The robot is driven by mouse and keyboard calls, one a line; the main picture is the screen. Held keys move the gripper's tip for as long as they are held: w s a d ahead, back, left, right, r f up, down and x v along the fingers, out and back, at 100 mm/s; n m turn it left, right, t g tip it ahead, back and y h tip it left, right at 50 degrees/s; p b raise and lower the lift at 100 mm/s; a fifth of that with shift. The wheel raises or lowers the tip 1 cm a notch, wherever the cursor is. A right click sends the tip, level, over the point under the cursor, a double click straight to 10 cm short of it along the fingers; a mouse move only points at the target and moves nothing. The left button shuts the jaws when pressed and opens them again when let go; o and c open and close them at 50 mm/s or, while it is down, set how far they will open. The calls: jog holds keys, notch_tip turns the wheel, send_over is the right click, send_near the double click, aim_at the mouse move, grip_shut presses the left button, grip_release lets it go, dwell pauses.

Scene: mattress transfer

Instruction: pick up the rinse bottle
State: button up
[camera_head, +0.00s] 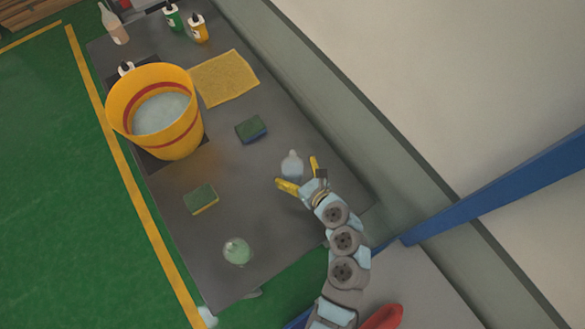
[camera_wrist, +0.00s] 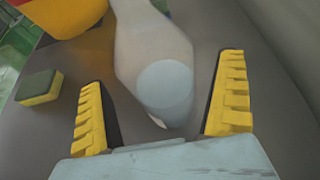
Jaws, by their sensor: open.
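A pale, translucent bottle (camera_head: 291,162), which I take for the rinse bottle, stands on the grey table just beyond my gripper (camera_head: 299,175). My gripper is open, its two yellow fingers pointing towards the bottle. In the wrist view the whitish bottle (camera_wrist: 150,45) lies between and ahead of the spread yellow fingers of my gripper (camera_wrist: 160,90). A gap shows between the bottle and each finger. No label on it can be read.
A yellow bucket (camera_head: 190,138) of water stands on the table (camera_head: 235,185) to the left. Sponges (camera_head: 250,129) (camera_head: 201,199), a yellow cloth (camera_head: 226,78) and a greenish round bottle (camera_head: 237,251) lie around. More bottles (camera_head: 198,29) stand at the far end. A wall edge runs along the right.

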jog(key=shift+x, duration=0.9)
jog(key=c, duration=1.3)
